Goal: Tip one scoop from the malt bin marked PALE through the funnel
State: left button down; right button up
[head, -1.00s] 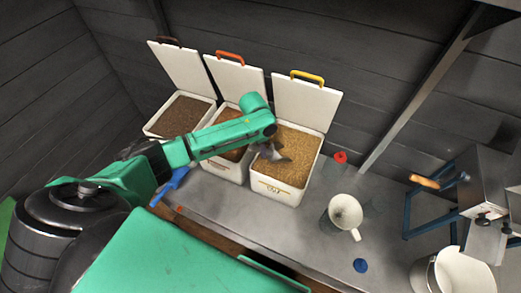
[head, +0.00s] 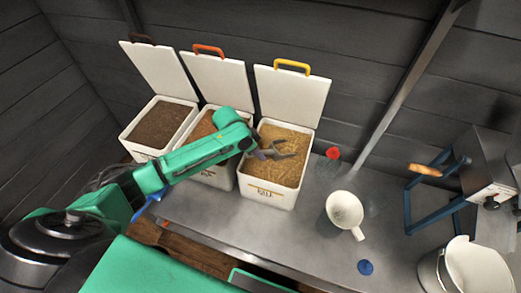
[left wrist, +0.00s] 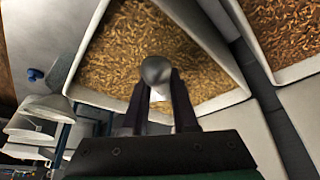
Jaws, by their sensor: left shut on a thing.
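The malt bin on the right (head: 268,196), with a yellow-handled lid standing open, holds light golden grain (head: 285,172). Its front marking is too small to read surely. My left gripper (head: 266,152) is over this bin, shut on a grey metal scoop (head: 286,148). The scoop is at or just above the grain; I cannot tell whether it holds any. In the left wrist view the scoop's rounded grey part (left wrist: 156,72) shows between the fingers, grain behind it. My right gripper is out of view.
Two more open bins stand to the left, one with an orange-handled lid (head: 222,79), one with dark grain (head: 158,125). A red-capped clear vessel (head: 332,154), a blue cap (head: 365,267), a white bucket (head: 470,268) and a blue-framed stand (head: 437,208) occupy the bench's right.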

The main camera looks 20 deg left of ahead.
pick_arm(q)
jog(key=s+a+r+p, duration=0.1)
jog(key=r+p, duration=0.1)
jog(key=s+a+r+t+h+p, duration=0.1)
jog(key=r+p, duration=0.1)
jog(key=s+a+r+t+h+p, duration=0.1)
jog(key=r+p, duration=0.1)
jog(key=shift+s+a+p, duration=0.1)
jog(key=shift+s+p, duration=0.05)
jog(key=shift+p, duration=0.15)
jog(key=shift+s+a+r+p, duration=0.25)
jog(key=shift+s+r+p, duration=0.05)
